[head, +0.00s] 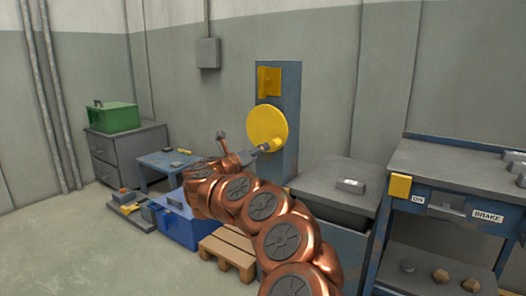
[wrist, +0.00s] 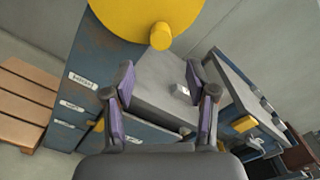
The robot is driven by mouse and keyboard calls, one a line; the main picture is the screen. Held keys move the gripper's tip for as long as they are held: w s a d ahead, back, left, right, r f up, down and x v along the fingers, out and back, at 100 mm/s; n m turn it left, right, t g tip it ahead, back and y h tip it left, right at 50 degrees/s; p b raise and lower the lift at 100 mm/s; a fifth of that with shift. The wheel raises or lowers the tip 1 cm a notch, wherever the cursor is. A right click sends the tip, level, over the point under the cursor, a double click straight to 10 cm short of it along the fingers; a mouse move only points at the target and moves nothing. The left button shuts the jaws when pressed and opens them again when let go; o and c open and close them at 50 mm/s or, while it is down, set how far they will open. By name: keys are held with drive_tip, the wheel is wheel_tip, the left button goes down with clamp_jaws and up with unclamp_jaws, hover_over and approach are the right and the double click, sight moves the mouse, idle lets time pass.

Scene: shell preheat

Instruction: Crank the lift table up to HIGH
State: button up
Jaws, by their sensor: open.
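A round yellow crank wheel (head: 267,125) is mounted on the front of a tall blue post (head: 290,88). In the wrist view the wheel (wrist: 150,10) fills the top, and its yellow knob (wrist: 161,37) sticks out near its lower edge. My gripper (wrist: 160,82) is open and empty. The knob appears above the gap between its fingertips, apart from both fingers. Small white labels (wrist: 82,80) run down the blue post, too small to read surely. I cannot tell which surface is the lift table or its height.
A grey-topped cabinet (head: 328,186) stands right of the post. A workbench (head: 455,172) with a BRAKE label is farther right. A wooden pallet (head: 229,250) and a blue box (head: 178,222) lie low on the left. Open floor is at front left.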

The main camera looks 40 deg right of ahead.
drive_tip(key=shift+v, duration=0.9)
